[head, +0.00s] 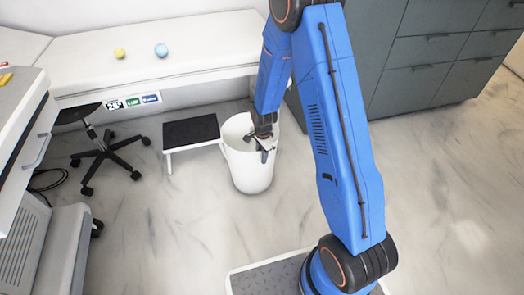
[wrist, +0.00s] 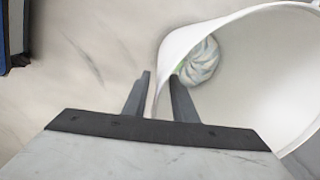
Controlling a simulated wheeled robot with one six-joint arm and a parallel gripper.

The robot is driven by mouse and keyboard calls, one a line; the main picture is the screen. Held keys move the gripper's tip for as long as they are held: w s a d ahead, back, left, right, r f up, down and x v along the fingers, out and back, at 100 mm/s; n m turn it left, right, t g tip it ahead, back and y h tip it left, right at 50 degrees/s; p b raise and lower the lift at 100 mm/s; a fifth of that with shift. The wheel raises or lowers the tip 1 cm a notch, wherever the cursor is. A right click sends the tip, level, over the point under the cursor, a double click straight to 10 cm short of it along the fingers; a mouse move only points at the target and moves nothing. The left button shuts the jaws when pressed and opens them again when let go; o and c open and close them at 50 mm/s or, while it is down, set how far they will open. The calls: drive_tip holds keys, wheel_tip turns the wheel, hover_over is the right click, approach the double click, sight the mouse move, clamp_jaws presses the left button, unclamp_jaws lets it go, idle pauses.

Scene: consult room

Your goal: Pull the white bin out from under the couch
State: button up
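The white bin (head: 250,170) stands upright on the floor in front of the couch (head: 160,55), its body clear of the couch front in the head view. My gripper (head: 260,147) is low at the bin's rim on the near side. In the wrist view the bin (wrist: 265,75) fills the right side. My gripper's two fingers (wrist: 161,85) straddle the thin wall, one outside and one inside, with a visible gap between them. The gripper looks open around the wall; contact is hard to tell. A pale green and white crumpled item (wrist: 198,62) lies inside the bin.
A black-topped step stool (head: 190,131) stands close left of the bin. A black wheeled stool (head: 100,150) is farther left. Grey cabinets (head: 425,55) are at the back right. A yellow ball (head: 119,53) and a blue ball (head: 161,50) lie on the couch. The near floor is clear.

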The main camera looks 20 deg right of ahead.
drive_tip(key=shift+f, duration=0.9)
drive_tip(key=shift+c, duration=0.3)
clamp_jaws()
idle(0.6)
